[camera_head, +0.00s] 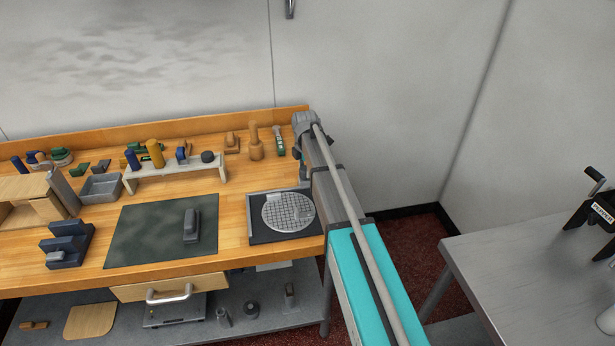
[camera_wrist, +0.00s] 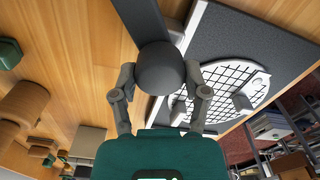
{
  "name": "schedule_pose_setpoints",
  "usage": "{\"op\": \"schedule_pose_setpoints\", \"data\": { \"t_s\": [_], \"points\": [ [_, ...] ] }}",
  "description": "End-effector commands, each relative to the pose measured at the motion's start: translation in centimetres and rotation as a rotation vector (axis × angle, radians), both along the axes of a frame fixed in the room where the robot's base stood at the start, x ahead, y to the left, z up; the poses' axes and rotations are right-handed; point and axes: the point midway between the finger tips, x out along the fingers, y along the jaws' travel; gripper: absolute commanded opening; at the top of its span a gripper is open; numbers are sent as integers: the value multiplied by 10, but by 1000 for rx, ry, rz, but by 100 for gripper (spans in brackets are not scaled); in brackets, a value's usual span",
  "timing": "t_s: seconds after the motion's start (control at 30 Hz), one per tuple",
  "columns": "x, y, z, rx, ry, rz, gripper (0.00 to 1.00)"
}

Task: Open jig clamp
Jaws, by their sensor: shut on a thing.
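The jig (camera_head: 258,240) is a dark square base with a round, pale gridded plate (camera_head: 287,212), at the right end of the wooden bench. In the wrist view its grey base (camera_wrist: 230,30) and gridded plate (camera_wrist: 235,75) lie right of my fingers. The clamp's dark lever (camera_wrist: 141,18) ends in a round black knob (camera_wrist: 160,66). My gripper (camera_wrist: 160,92) is shut on this knob, a finger on each side. In the head view my arm hides the knob and most of the gripper.
A dark mat (camera_head: 150,238) with a grey block (camera_head: 191,225) lies left of the jig. A wooden pestle-like tool (camera_head: 255,142) and a green-and-white tool (camera_head: 279,140) stand behind. A grey table (camera_head: 530,275) is at right, across a floor gap.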

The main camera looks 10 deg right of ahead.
Motion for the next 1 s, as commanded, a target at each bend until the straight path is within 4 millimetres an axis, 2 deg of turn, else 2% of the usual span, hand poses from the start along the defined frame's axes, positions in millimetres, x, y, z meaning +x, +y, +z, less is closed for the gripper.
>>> {"op": "schedule_pose_setpoints", "data": {
  "t_s": [0.47, 0.8, 0.83, 1.0],
  "points": [
    [-1, 0, 0, 0, 2, 50, 2],
    [-1, 0, 0, 1, 2, 227, 2],
    [-1, 0, 0, 1, 2, 229, 63],
    [-1, 0, 0, 0, 2, 226, 94]
  ]
}}
